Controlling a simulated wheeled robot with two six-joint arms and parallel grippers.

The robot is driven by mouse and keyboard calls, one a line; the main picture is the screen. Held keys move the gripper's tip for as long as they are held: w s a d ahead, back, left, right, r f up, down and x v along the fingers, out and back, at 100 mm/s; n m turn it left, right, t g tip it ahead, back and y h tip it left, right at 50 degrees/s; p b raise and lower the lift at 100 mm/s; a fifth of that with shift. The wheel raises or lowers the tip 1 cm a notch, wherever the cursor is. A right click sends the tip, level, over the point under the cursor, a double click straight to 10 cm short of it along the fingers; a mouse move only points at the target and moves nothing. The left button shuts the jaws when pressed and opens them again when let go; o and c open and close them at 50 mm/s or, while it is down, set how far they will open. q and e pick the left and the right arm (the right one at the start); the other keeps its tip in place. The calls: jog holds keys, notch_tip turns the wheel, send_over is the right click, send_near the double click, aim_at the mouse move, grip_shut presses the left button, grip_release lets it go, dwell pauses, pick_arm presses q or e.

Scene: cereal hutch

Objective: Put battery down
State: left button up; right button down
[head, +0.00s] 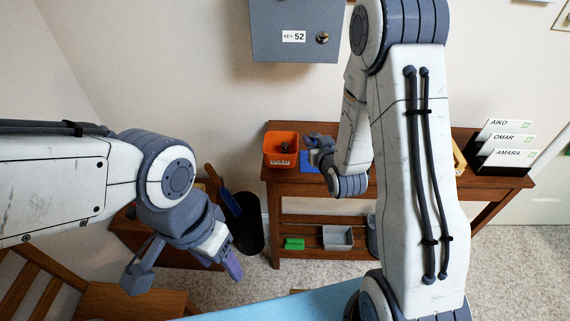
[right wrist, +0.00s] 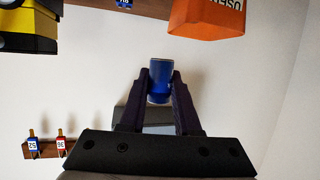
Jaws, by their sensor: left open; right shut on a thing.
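The battery (right wrist: 161,82) is a blue cylinder held between the two dark fingertips of my right gripper (right wrist: 162,92) in the right wrist view. In the head view my right gripper (head: 320,157) is over the table near a blue mat (head: 308,166), just right of the orange bin; the battery is not clear there. The orange bin (head: 270,161) has a label and something dark inside; it also shows in the right wrist view (right wrist: 205,18), apart from the battery. My left gripper (head: 228,264) is open at lower left, away from the table.
The wooden table (head: 400,186) carries a black card holder (head: 485,161) at right. A lower shelf holds a grey box (head: 338,237) and a green item (head: 294,243). A dark bin (head: 251,232) stands on the floor. A grey key cabinet (head: 275,15) hangs above.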

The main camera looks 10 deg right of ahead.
jog(key=s+d+f+p, duration=0.1)
jog(key=s+d+p, duration=0.15)
jog(key=d, duration=0.55)
jog(key=b, duration=0.8)
send_over(307, 165)
jog(key=shift+m+h, duration=0.4)
jog(key=f, duration=0.7)
jog(key=shift+s+d, duration=0.15)
jog(key=shift+s, duration=0.1)
jog(key=shift+w+f, duration=0.1)
jog(key=shift+f, duration=0.45)
notch_tip(307, 165, down, 3)
jog(key=shift+f, duration=0.15)
jog(key=shift+f, duration=0.1)
